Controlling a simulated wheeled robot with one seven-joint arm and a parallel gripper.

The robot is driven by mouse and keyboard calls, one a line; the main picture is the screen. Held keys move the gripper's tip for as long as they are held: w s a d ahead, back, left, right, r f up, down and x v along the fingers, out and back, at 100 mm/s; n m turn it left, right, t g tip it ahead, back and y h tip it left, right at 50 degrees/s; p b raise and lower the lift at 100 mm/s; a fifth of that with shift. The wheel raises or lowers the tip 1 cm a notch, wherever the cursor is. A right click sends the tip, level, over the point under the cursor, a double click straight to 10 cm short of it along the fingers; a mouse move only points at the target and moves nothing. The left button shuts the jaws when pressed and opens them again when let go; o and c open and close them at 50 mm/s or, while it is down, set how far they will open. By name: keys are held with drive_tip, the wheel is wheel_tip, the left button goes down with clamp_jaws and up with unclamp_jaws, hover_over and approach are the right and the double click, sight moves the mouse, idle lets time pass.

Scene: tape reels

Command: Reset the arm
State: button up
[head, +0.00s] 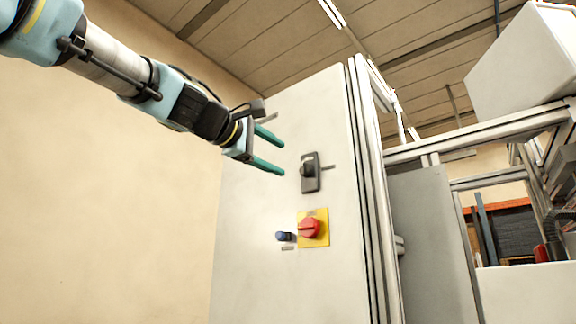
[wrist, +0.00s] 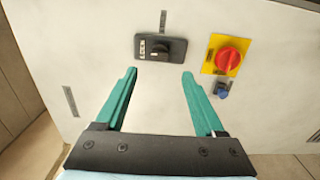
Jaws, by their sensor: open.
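My arm reaches in from the upper left of the head view. My gripper (head: 277,152) has two green fingers, spread apart with nothing between them. It is in front of a pale cabinet (head: 265,200), close to a black rotary switch (head: 310,172). In the wrist view my gripper (wrist: 158,75) is open, and the black switch (wrist: 161,47) lies just beyond the gap between the fingertips. The fingers appear apart from the switch.
A red rotary switch on a yellow plate (head: 313,228) and a blue knob (head: 285,237) are on the cabinet below the black switch. A metal frame (head: 372,200) stands to the right. A plain beige wall (head: 110,200) is at left.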

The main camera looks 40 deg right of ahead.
drive_tip(key=shift+v, duration=0.8)
